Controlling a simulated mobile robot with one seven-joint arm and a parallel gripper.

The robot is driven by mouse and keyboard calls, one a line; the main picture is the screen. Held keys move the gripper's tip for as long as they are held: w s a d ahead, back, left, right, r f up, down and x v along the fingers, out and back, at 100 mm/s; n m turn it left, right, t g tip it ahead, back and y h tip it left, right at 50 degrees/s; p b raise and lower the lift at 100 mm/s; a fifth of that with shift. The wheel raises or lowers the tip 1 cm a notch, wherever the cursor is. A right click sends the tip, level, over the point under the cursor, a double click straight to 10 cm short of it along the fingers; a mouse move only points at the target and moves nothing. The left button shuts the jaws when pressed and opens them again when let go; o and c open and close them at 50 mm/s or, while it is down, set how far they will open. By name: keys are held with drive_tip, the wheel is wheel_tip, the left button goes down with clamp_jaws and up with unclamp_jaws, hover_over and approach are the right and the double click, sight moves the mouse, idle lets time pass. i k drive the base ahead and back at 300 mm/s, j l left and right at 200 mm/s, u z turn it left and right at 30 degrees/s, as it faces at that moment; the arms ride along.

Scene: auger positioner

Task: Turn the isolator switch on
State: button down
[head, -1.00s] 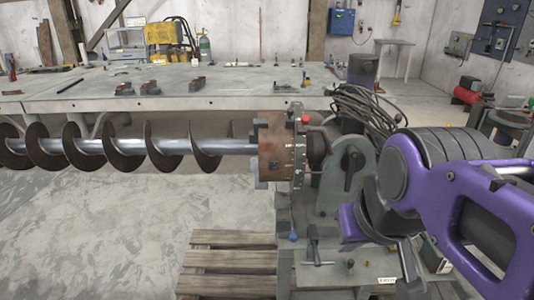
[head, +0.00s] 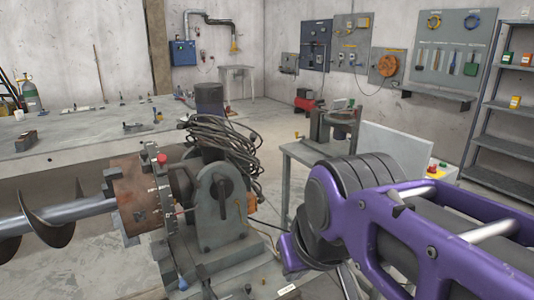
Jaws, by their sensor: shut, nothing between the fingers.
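I cannot make out for certain which thing is the isolator switch. Small electrical boxes hang on the back wall: a dark blue panel (head: 316,45) and a small grey box (head: 290,64) to its left. A control box with red and green buttons (head: 436,167) sits at the right, partly behind my arm. The auger positioner (head: 220,205) stands at the centre left, with a black lever on its side and a red knob (head: 161,158) near its chuck. My purple arm fills the lower right. My gripper's fingers do not show.
The auger (head: 40,218) reaches left from the chuck. Black cables (head: 225,145) are coiled on the positioner. A small bench (head: 298,153) stands behind my arm, shelves (head: 510,105) at the far right. A long table (head: 70,150) lies at the left. Open floor shows before the back wall.

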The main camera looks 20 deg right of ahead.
sight(432, 169)
drive_tip(key=l+z, duration=0.1)
drive_tip(key=z, duration=1)
drive_tip(key=j+z, duration=0.15)
drive_tip(key=z, duration=0.2)
drive_tip(key=i+l, duration=0.4)
drive_tip(key=i+l+z, duration=0.15)
drive_tip(key=i+l, duration=0.25)
drive_tip(key=i, duration=0.2)
